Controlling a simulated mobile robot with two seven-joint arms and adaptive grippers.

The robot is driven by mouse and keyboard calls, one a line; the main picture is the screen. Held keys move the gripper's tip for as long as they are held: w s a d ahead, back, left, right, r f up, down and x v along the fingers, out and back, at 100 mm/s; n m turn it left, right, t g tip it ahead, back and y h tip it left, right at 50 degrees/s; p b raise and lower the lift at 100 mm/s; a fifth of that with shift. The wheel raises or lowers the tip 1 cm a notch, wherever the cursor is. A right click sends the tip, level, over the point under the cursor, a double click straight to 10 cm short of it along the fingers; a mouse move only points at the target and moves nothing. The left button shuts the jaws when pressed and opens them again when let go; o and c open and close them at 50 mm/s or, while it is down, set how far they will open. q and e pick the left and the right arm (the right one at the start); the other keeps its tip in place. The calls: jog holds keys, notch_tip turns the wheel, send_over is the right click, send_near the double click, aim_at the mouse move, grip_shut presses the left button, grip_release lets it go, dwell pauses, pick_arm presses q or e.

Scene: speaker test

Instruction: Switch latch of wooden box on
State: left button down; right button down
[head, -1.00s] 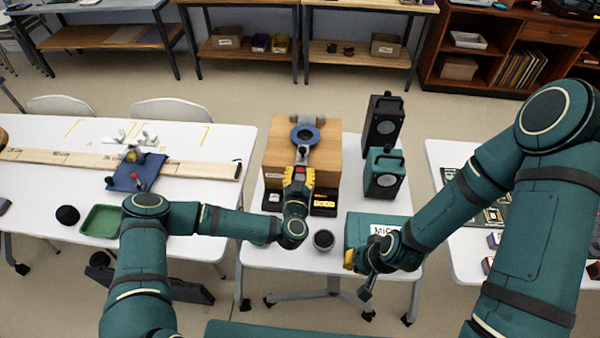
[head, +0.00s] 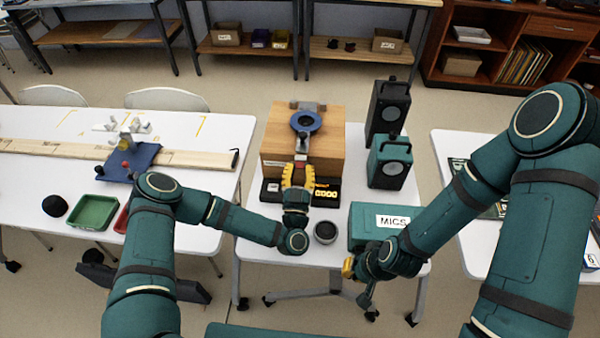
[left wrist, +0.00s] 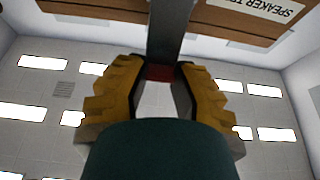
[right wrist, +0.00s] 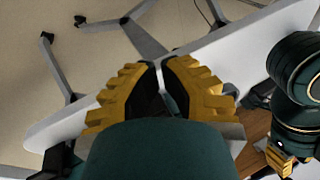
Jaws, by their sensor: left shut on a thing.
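The wooden box (head: 273,140) stands on the middle white table, with a blue ring (head: 306,122) on top. A grey metal latch lever (head: 302,146) comes down at its front. My left gripper (head: 300,168) is shut on the lever in front of the box. The left wrist view shows the lever (left wrist: 168,35) between the yellow fingers, with a red part (left wrist: 160,72) at its end. How the latch seats on the box is hidden. My right gripper (head: 350,268) is low at the table's front edge; in the right wrist view its fingertips nearly meet, with nothing between them.
A green MICS case (head: 375,215) lies near my right arm. A dark round can (head: 326,232) stands at the front. A small lit device (head: 327,193) sits before the box.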

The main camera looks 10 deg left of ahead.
pick_arm(q)
jog(key=shift+s+f+t+b, duration=0.2)
jog(key=shift+s+t+b, duration=0.05)
jog(key=shift+t+b, duration=0.5)
